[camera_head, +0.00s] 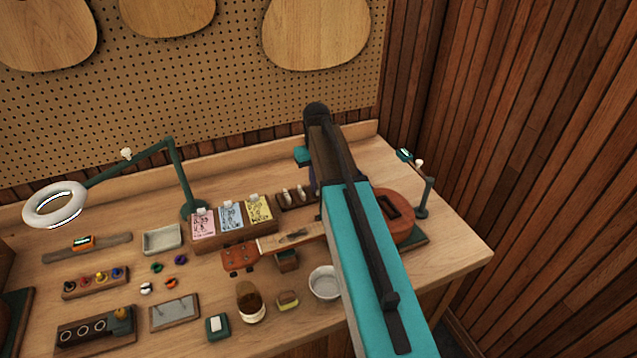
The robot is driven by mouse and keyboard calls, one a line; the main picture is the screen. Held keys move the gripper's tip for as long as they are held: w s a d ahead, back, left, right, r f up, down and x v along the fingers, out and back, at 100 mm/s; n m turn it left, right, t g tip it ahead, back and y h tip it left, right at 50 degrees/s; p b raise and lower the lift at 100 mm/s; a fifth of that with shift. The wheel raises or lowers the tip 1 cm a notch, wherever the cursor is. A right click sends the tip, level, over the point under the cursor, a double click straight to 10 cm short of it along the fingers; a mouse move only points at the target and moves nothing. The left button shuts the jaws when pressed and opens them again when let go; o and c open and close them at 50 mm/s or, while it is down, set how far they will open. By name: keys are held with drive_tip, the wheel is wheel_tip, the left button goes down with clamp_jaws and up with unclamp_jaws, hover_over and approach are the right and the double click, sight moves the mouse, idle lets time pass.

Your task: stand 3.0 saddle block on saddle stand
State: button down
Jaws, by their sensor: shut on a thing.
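The wooden saddle stand (272,204), as far as I can tell, is the dark rack at the back of the bench. Two small pale upright blocks (286,195) stand on it, and its right end is cut off by my arm. My gripper (311,180) shows only as a dark sliver beside my forearm, close to the stand's right end. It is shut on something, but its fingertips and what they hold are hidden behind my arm. I cannot pick out the 3.0 saddle block.
A ukulele (290,238) lies in front, its body passing under my arm. A card holder (236,236), white bowl (324,283), brown jar (250,302) and grey tray (162,239) crowd the bench. A ring lamp (54,204) reaches left.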

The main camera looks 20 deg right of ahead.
drive_tip(key=c, duration=1.5)
unclamp_jaws()
drive_tip(key=shift+r, duration=0.1)
drive_tip(key=shift+r+p, duration=2.1)
drive_tip(key=shift+r, duration=1.35)
drive_tip(key=shift+s+f, duration=0.1)
drive_tip(key=shift+s, duration=0.05)
